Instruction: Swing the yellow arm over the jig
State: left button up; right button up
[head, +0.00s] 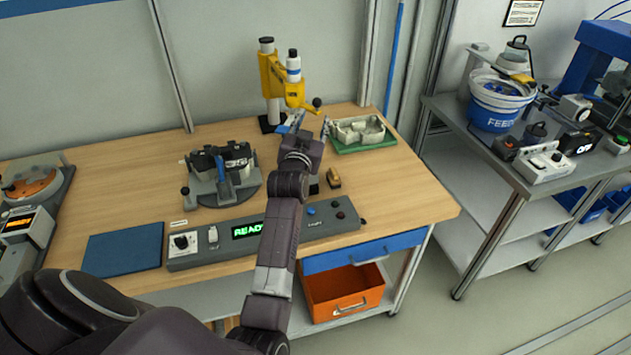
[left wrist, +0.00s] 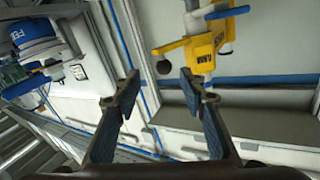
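The jig (head: 206,191), with a blue handle, stands left of my forearm. My right gripper is not in view.
A green tray (head: 366,148) with a pale part lies right of my gripper. A control box (head: 190,262) with a READY display runs along the front, partly hidden by my arm. A blue mat (head: 123,249) lies at front left. A steel table (head: 480,170) stands right.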

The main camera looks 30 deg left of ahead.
pick_arm(q)
jog(key=s+d+f+m+g+h, duration=0.1)
jog(key=s+d+f+g+h, duration=0.2)
jog(key=s+d+f, duration=0.3)
notch_tip(320, 180, down, 4)
jog(key=shift+s+f+m, duration=0.1)
jog(key=shift+s+m, duration=0.3)
jog(key=shift+s, duration=0.3)
